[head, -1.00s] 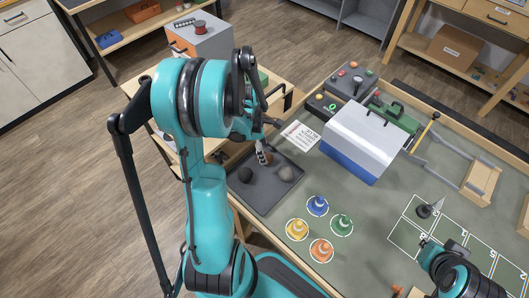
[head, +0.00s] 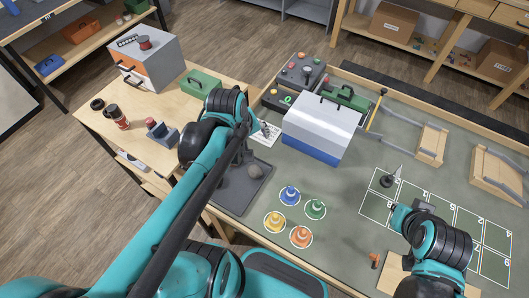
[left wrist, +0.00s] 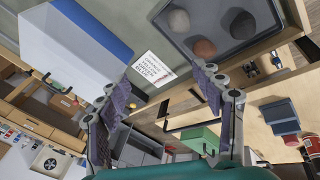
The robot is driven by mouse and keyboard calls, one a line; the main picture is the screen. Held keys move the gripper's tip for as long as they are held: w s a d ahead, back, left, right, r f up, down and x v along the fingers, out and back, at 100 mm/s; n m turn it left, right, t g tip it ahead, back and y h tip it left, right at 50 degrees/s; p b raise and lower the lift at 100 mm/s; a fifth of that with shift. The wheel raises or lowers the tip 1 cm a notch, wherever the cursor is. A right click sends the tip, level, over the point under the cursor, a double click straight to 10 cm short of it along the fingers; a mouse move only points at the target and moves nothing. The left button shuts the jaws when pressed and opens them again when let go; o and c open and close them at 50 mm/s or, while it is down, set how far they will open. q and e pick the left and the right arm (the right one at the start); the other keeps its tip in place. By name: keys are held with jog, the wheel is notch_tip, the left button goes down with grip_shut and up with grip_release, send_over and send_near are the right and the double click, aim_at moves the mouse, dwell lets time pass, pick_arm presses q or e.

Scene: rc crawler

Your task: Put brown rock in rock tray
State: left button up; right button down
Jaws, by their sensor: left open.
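The rock tray (left wrist: 256,50) is a dark shallow tray at the top of the left wrist view; it also shows in the head view (head: 238,198), partly behind my left arm. In the head view the brown rock is not clearly visible. My right arm is at lower right; its fingers cannot be made out.
A white and blue box (head: 322,127) stands right of the tray. A printed card (head: 266,133) lies between them. Several coloured cones (head: 290,195) stand in front. A green case (head: 200,84) and a grey cabinet (head: 147,58) stand on the wooden table behind.

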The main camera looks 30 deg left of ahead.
pick_arm(q)
jog(key=s+d+r+m+t, duration=0.2)
jog(key=d+m, duration=0.4)
jog(key=m, duration=0.4)
jog(key=shift+s+d+m+t, duration=0.3)
jog(key=shift+s+t, duration=0.2)
jog(key=shift+s, duration=0.35)
